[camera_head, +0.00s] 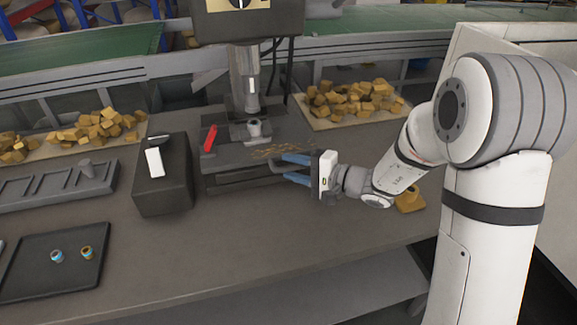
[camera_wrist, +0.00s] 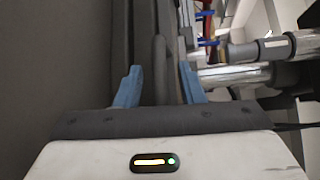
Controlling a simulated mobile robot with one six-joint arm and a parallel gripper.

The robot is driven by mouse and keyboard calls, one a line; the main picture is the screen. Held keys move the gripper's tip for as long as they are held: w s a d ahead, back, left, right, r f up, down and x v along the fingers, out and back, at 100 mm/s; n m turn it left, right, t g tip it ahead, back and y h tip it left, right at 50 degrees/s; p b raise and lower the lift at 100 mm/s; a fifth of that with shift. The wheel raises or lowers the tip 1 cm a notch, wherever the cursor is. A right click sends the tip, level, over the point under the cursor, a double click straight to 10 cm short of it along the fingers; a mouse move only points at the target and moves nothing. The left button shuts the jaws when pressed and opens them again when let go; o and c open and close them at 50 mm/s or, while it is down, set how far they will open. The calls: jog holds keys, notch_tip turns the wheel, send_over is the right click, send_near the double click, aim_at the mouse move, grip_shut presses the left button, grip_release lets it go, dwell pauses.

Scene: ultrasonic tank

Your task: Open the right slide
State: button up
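The press-like machine (camera_head: 248,75) stands at the back of the table, with a dark base (camera_head: 240,155) below its metal column. A small grey round part sits on top of the base (camera_head: 254,128), and a red handle (camera_head: 209,138) is at its left. My gripper (camera_head: 284,167) is at the base's right side, its two blue fingers apart and pointing left toward it. In the wrist view my gripper (camera_wrist: 159,72) is open, with a dark upright bar (camera_wrist: 160,60) between the fingers and gaps on both sides. I cannot tell which part is the right slide; my gripper covers some of that side.
A black box (camera_head: 163,185) with a white piece on it stands left of the machine. A dark tray (camera_head: 30,280) holds two small cups. A grey slotted rack (camera_head: 50,190) is further left. Yellow blocks (camera_head: 350,98) lie behind.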

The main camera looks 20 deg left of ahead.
grip_shut()
dwell(0.3)
